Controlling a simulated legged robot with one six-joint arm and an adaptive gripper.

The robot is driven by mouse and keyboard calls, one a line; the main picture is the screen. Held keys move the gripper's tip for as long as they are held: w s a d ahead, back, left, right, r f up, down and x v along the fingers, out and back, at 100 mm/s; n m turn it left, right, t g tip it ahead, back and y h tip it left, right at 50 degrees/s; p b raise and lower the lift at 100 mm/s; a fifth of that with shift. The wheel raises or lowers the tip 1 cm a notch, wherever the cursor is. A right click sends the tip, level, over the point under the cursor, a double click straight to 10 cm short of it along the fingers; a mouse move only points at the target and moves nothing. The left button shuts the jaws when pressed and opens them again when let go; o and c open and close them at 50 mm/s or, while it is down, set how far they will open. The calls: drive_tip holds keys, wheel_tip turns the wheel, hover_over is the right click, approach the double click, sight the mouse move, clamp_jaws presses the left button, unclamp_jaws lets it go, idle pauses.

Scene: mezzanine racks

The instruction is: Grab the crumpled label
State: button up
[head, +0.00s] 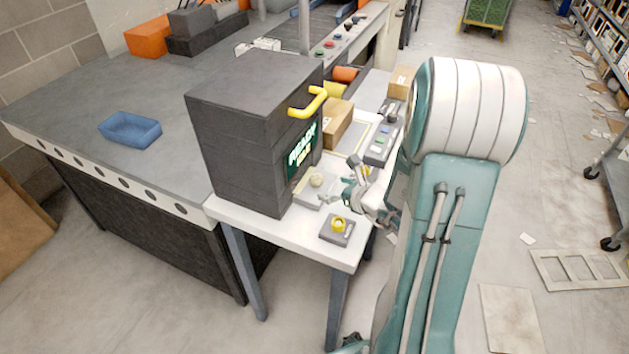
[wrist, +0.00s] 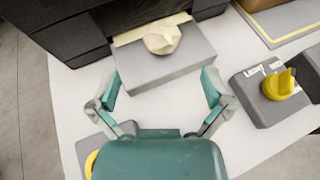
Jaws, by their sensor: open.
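The crumpled label (wrist: 162,39) is a cream, faceted lump on a grey block (wrist: 168,68) in front of the dark machine. In the head view the label (head: 316,180) shows small, just left of my gripper (head: 350,189). In the wrist view my gripper (wrist: 161,92) is open, with its two fingers spread on either side of the grey block's near edge. The label lies beyond the fingertips, roughly centred between them. Nothing is between the fingers but the near part of the block and the white table top, seen below.
A dark machine (head: 250,130) with a yellow handle (head: 308,103) stands beside the label. A yellow knob on a grey base (wrist: 280,85) is to the right in the wrist view. A cardboard box (head: 337,123) and a button panel (head: 384,138) sit farther back.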

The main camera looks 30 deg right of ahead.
sight(323, 183)
drive_tip(key=shift+w+a+f, duration=0.2)
drive_tip(key=shift+w, duration=0.15)
drive_tip(key=x, duration=0.3)
drive_tip(key=d+x, duration=0.1)
drive_tip(key=shift+w+a+f, duration=0.15)
drive_tip(key=shift+w, duration=0.35)
drive_tip(key=shift+a, duration=0.4)
drive_tip(key=c, duration=0.6)
drive_tip(key=shift+c, duration=1.1)
drive_tip(key=shift+d, duration=0.2)
